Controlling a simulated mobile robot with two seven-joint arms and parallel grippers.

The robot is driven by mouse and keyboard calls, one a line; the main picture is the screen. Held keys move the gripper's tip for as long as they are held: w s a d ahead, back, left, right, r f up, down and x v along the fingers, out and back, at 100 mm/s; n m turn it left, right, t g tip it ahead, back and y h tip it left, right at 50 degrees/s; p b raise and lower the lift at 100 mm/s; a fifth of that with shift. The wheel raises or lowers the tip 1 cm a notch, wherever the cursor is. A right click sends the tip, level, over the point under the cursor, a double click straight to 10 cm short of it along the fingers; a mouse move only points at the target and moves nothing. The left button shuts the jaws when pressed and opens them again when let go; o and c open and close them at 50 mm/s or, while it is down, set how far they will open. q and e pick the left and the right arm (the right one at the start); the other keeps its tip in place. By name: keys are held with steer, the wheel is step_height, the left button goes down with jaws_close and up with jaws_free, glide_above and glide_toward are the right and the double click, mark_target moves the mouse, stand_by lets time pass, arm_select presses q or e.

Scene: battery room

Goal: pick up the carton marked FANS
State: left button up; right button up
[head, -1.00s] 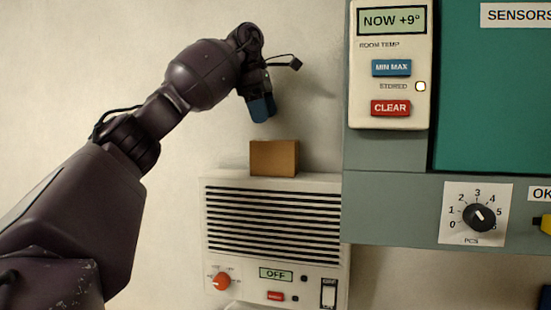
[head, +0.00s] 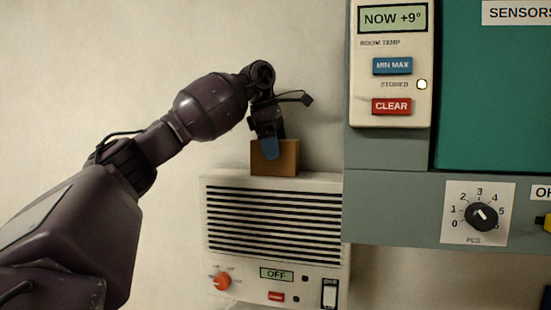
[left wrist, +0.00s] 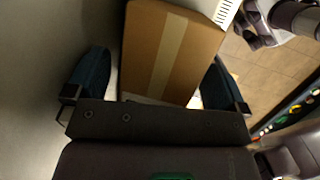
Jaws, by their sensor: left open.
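A small brown carton (head: 289,158) sits on top of a white slatted wall unit in the head view. No FANS marking is readable on it. My left gripper (head: 271,150) points down at the carton, with a blue finger in front of its near face. In the left wrist view the carton (left wrist: 172,50), with a paler tape strip, lies between the two spread blue fingers of my left gripper (left wrist: 155,85). The fingers stand either side of it. I cannot tell whether they touch it. My right gripper is not in view.
The white unit (head: 275,180) has a slatted front, a red knob (head: 221,281) and an OFF display (head: 276,274). To the right, close by, stands a grey cabinet (head: 385,190) with a room temperature panel (head: 392,85) and a dial (head: 480,216). The wall at left is bare.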

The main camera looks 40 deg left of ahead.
arm_select(q)
steer(key=shift+f, duration=0.2)
stand_by(0.6)
steer(key=shift+c, duration=0.3)
steer(key=c, duration=1.1)
